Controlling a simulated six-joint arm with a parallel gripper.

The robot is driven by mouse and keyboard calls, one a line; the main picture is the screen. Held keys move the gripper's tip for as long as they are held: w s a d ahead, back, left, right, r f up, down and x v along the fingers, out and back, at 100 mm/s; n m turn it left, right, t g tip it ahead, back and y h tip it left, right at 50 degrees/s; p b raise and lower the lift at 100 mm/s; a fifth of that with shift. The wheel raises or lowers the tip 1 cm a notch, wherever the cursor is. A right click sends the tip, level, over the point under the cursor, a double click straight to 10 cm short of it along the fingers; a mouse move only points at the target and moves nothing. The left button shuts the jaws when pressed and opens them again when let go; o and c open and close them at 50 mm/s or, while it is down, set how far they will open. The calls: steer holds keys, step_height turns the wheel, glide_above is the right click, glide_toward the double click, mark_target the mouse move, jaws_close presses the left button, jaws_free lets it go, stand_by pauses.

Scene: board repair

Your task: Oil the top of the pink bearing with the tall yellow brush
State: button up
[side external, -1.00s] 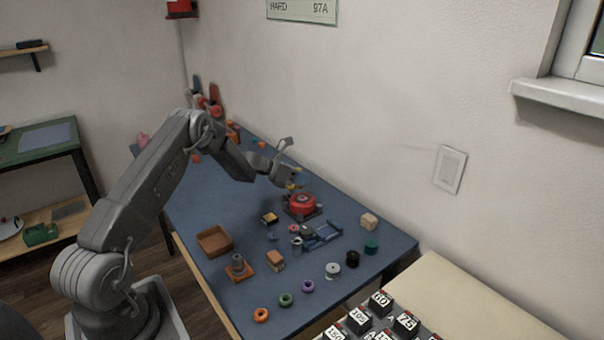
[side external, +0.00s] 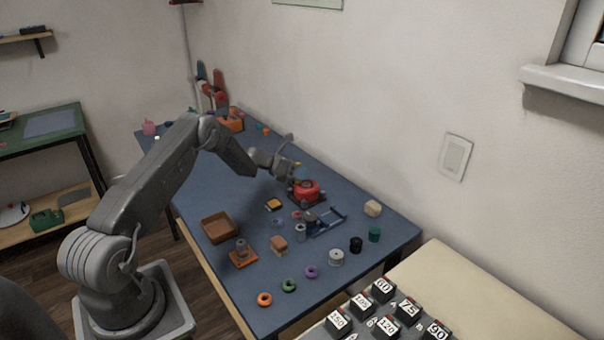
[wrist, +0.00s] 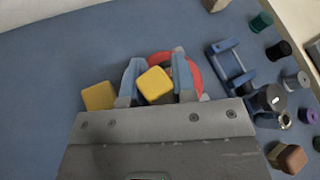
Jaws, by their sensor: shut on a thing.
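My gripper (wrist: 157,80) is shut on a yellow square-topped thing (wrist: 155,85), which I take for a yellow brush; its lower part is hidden. A second yellow square-topped thing (wrist: 99,96) shows just left of the fingers. The red round part (wrist: 163,57) lies behind and below the fingers; in the side view my gripper (side external: 291,187) is low, close beside this red part (side external: 309,189). A small pinkish part (side external: 296,214) near the blue frame may be the pink bearing, but it is too small to be sure.
The blue frame (wrist: 230,62) stands right of the fingers. Several spools, such as the teal one (side external: 375,234), and rings lie toward the near end. A brown tray (side external: 205,233) and a yellow-black block (side external: 274,204) sit nearer the arm. The wall runs behind the table.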

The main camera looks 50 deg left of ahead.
steer(key=shift+s+d+r, duration=0.1)
steer(key=shift+d, duration=0.65)
steer(key=shift+s+d+r, duration=0.1)
steer(key=shift+d, duration=0.6)
step_height(320, 180, up, 8)
steer(key=shift+f, duration=0.15)
